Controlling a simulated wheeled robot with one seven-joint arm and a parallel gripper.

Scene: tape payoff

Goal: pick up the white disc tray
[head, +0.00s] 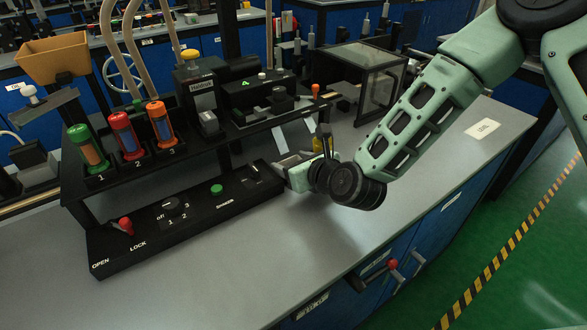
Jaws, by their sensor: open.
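My gripper (285,166) is at the end of the pale green arm, low over the grey bench, beside the right end of the black control panel (180,219). It is open; its fingertips are small and partly hidden by the wrist. I cannot clearly make out a white disc tray. Pale slanted plates (308,126) show just behind the gripper, under the black shelf; I cannot tell whether they belong to the tray. A small yellow thing (321,145) is next to the wrist.
The black shelf (262,121) carries green, red and orange canisters and a device marked with a label. A clear-sided box (369,85) stands behind the arm. A white label card (482,128) lies at the right. The bench top (290,262) is bare in front.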

